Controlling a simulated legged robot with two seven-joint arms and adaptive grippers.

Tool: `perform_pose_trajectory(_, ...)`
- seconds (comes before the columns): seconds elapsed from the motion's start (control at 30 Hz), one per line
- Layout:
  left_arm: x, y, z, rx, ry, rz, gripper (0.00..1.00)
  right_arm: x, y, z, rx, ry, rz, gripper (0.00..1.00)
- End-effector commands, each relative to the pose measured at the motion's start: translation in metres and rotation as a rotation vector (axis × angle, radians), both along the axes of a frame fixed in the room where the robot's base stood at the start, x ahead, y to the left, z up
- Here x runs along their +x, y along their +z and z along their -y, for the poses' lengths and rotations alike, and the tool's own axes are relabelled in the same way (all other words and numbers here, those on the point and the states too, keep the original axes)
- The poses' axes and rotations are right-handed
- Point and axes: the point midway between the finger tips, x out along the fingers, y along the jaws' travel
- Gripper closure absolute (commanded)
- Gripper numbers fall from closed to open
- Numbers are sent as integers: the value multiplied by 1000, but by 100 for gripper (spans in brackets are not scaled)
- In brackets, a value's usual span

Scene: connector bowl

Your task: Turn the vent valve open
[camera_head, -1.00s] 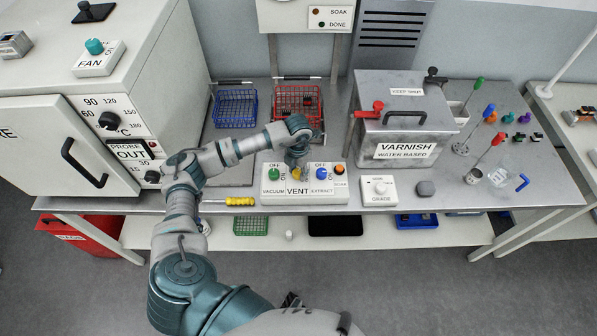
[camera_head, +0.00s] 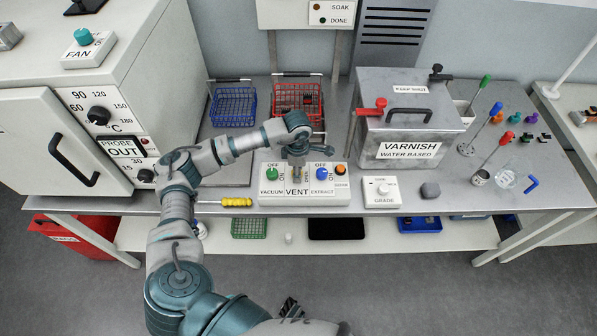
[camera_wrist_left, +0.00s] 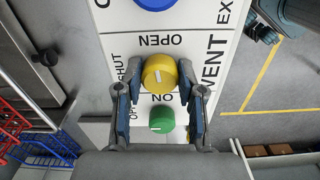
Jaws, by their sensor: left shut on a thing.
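The vent valve is a yellow round knob (camera_wrist_left: 160,75) with a short white mark, in the middle of a white panel (camera_head: 343,191) labelled VENT. My left gripper (camera_head: 297,170) reaches down onto it from above and hides most of it in the head view. In the left wrist view the two fingers of the left gripper (camera_wrist_left: 160,90) close on opposite sides of the yellow knob. The words OPEN and SHUT are printed around the knob. A dark piece at the bottom of the head view, partly behind my left arm, may be my right gripper; its fingers cannot be made out.
On the same panel, a green VACUUM knob (camera_head: 272,174) and a blue EXTRACT knob (camera_head: 321,173) flank the valve closely. An orange button (camera_head: 340,170) is at its right end. A yellow-handled tool (camera_head: 236,202) lies left of the panel; a GRADE box (camera_head: 380,191) stands right.

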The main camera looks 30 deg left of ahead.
Motion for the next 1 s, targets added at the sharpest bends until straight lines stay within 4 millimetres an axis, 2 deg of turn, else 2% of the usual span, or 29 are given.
perform_pose_trajectory(0.3,1,0,-1,2,-131,4,96,11,12,-2,1,-2,7,60)
perform_pose_trajectory(0.87,1,2,-2,3,-162,5,96,14,15,-1,0,-3,7,60)
perform_pose_trajectory(0.9,1,2,-2,3,-162,5,59,14,15,-1,0,-3,8,60)
perform_pose_trajectory(1.0,1,1,-1,2,-162,4,36,14,15,-1,0,-3,8,60)
